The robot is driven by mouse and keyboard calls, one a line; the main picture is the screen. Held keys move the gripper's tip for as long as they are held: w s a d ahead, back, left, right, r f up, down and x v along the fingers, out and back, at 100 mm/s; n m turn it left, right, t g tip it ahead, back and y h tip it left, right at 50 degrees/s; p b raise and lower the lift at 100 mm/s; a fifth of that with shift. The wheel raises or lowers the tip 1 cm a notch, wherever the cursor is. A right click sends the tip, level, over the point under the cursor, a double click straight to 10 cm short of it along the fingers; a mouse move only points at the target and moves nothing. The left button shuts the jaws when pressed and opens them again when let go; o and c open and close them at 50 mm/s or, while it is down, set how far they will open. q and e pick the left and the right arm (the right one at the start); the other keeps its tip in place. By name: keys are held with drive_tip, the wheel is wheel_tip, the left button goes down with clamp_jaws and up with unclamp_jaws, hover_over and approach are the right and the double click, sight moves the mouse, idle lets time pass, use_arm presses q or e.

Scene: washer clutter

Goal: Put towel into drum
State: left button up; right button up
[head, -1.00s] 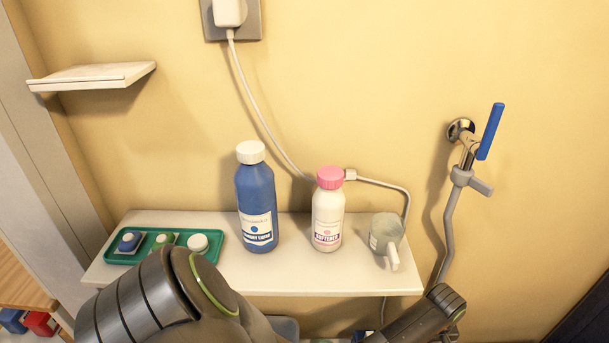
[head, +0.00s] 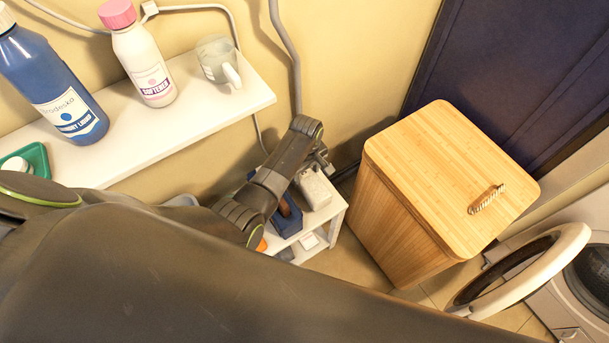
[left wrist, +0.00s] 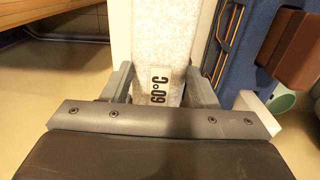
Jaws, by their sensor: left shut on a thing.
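My left gripper (head: 320,165) is low beside the small white rack, in the middle of the head view. In the left wrist view the gripper (left wrist: 163,90) is shut on the towel (left wrist: 165,40), a pale speckled piece with a "60°C" label between the fingers. The towel (head: 315,188) shows in part at the rack's top; I cannot tell whether it still touches the rack. The washer (head: 570,306) is at the lower right edge, its round door (head: 560,262) swung open. The dark drum opening (head: 592,268) shows only in part. My right gripper is not in view.
A tall bamboo hamper (head: 440,160) with a rope handle stands between rack (head: 335,210) and washer. A blue bin (head: 288,222) with a brown item is beside the towel. The wall shelf (head: 190,125) holds a blue bottle (head: 50,85), a pink-capped bottle (head: 143,60) and a mug (head: 214,62).

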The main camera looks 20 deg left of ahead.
sight(306, 175)
use_arm(q)
drive_tip(key=shift+f+b, duration=0.45)
drive_tip(key=shift+f, duration=1.25)
drive_tip(key=o, duration=1.4)
